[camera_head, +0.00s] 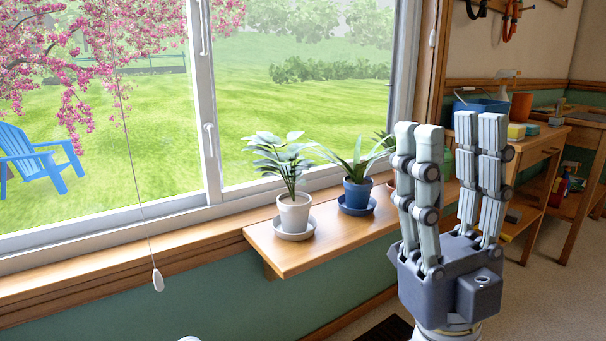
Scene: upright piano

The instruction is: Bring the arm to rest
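My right gripper (449,128) stands upright at the right of the head view, its fingers pointing up. Its two finger sets are spread apart with nothing between them, and background shows in the gap. In the picture it overlaps the right end of the window shelf; whether it touches the shelf cannot be told. My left gripper is out of view.
A wooden shelf (290,259) under the window holds a white pot (294,213) and a blue pot (357,193) with plants. A blind cord (157,280) hangs at the left. A wooden workbench (540,151) with a blue bucket (483,104) stands behind at the right.

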